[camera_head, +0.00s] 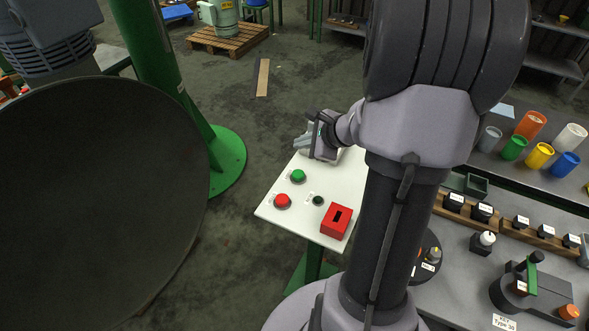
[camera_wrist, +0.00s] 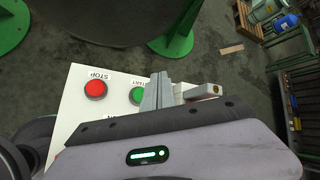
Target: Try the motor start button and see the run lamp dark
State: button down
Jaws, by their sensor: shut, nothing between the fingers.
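A white control panel (camera_head: 270,211) stands on a green post in the head view. It carries a green start button (camera_head: 298,176), a red stop button (camera_head: 282,201) and a small dark green, unlit run lamp (camera_head: 318,200). In the wrist view the red button (camera_wrist: 96,88) is labelled STOP and the green button (camera_wrist: 137,96) START. My gripper (camera_head: 302,145) is shut and empty by the panel's far edge, beyond the green button. In the wrist view its fingertips (camera_wrist: 158,78) partly cover the green button; I cannot tell whether they touch it. The lamp is hidden there.
A red box (camera_head: 336,221) with a dark slot sits on the panel's near right corner. A large dark round vessel (camera_head: 95,200) and a green column (camera_head: 160,75) stand left. A grey bench (camera_head: 461,300) with coloured cups and blocks lies right. Floor beyond the panel is open.

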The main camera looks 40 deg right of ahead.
jog(key=b, duration=0.7)
send_over(296, 172)
jog(key=s, duration=0.2)
notch_tip(296, 172, down, 8)
jog(key=shift+d+f, duration=0.1)
jog(key=shift+f, duration=0.35)
jog(key=shift+b, duration=0.3)
dwell(0.8)
jog(key=shift+f+b, duration=0.4)
jog(key=shift+b, duration=0.1)
jog(key=shift+f+b, duration=0.85)
jog(key=shift+b, duration=0.1)
dwell(0.7)
dwell(0.3)
jog(key=shift+r+p, duration=1)
jog(key=shift+r, duration=0.3)
